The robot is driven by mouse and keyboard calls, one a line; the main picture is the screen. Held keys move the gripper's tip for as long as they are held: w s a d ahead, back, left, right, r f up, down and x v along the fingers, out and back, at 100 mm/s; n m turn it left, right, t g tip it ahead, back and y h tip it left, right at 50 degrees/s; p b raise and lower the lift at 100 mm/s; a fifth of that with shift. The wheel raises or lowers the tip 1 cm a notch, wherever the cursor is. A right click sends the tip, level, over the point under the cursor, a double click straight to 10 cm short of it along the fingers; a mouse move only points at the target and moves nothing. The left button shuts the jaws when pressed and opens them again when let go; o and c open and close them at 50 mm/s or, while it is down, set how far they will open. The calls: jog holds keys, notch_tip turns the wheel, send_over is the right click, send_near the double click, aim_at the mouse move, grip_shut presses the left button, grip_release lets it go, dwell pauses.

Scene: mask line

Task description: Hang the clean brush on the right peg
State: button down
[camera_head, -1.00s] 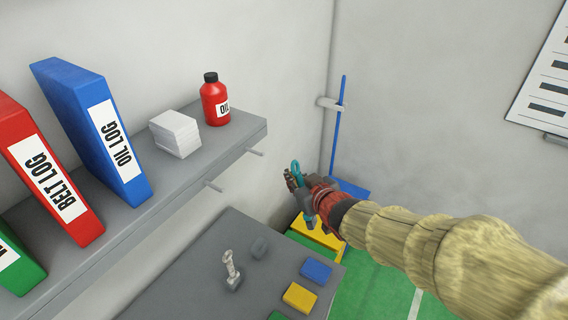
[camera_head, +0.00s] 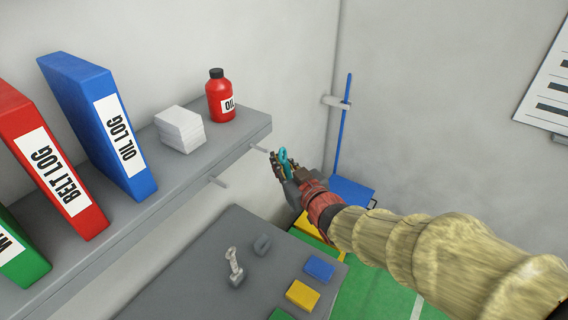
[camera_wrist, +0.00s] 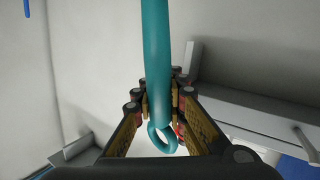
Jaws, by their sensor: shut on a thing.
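My gripper (camera_head: 282,165) is shut on the teal handle of the brush (camera_head: 285,156). In the wrist view the handle (camera_wrist: 156,55) runs down between the fingers (camera_wrist: 160,98) and ends in a loop (camera_wrist: 162,138) below them. The brush head is not in view there. In the head view the loop end points up, and the rest is hidden by the gripper. The right peg (camera_head: 259,148) sticks out from the shelf front, just left of the loop. I cannot tell whether they touch. The left peg (camera_head: 219,182) is bare.
The grey shelf (camera_head: 190,190) bears binders, a white stack (camera_head: 181,129) and a red oil bottle (camera_head: 221,96). Below is a grey bench (camera_head: 200,275) with a grey upright object (camera_head: 235,268) and coloured blocks (camera_head: 302,295). A blue pole (camera_head: 343,125) stands in the corner.

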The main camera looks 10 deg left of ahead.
jog(key=w+a+f+b, duration=0.1)
jog(key=w+a+b, duration=0.1)
jog(key=a, duration=0.4)
jog(key=shift+w+a, duration=0.2)
jog(key=shift+w, duration=0.1)
dwell(0.6)
jog(key=shift+f, duration=0.1)
dwell(0.6)
